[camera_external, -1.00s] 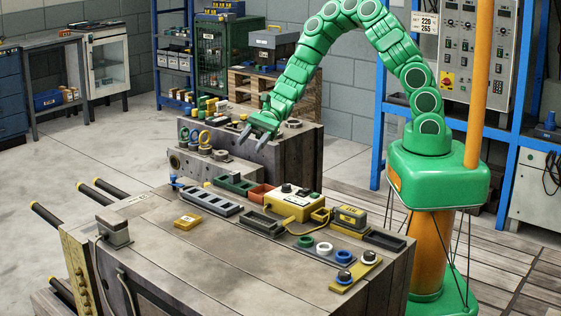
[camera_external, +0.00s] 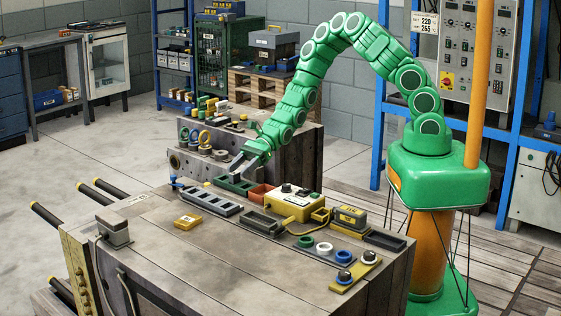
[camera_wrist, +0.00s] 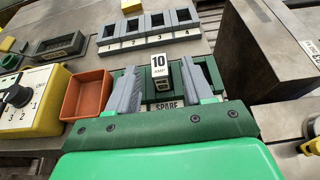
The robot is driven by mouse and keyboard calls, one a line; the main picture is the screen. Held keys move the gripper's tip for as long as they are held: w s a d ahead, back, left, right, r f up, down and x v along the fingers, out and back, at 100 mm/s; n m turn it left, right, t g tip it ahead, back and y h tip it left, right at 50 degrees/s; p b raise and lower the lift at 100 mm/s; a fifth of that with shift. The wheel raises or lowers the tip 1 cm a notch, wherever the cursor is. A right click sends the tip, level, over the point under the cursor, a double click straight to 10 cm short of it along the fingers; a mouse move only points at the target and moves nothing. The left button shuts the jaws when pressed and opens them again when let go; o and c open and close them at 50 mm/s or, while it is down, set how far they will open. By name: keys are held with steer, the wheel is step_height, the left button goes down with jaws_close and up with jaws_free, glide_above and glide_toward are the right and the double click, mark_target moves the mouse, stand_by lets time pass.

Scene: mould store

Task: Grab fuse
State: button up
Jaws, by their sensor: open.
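The fuse (camera_wrist: 160,70), with a white "10 AMP" label, stands in a green holder marked "SPARE" (camera_wrist: 166,106) in the wrist view. My gripper (camera_wrist: 161,64) is open, its grey fingers on either side of the fuse with gaps between. In the external view my gripper (camera_external: 234,170) points down over the green holder (camera_external: 226,186); I cannot make out the fuse there. A grey rack (camera_wrist: 150,43) with slots numbered 1 to 4 lies beyond the holder; it also shows in the external view (camera_external: 212,201).
An orange-brown bin (camera_wrist: 87,94) is left of the holder, and a yellow control box (camera_wrist: 32,110) with a knob is beside it. A dark open box (camera_wrist: 60,45) sits at upper left.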

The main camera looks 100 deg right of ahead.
mark_target(234, 173)
steer(key=shift+x, duration=2.6)
steer(key=shift+r, duration=0.2)
jaws_close()
steer(key=shift+r, duration=0.1)
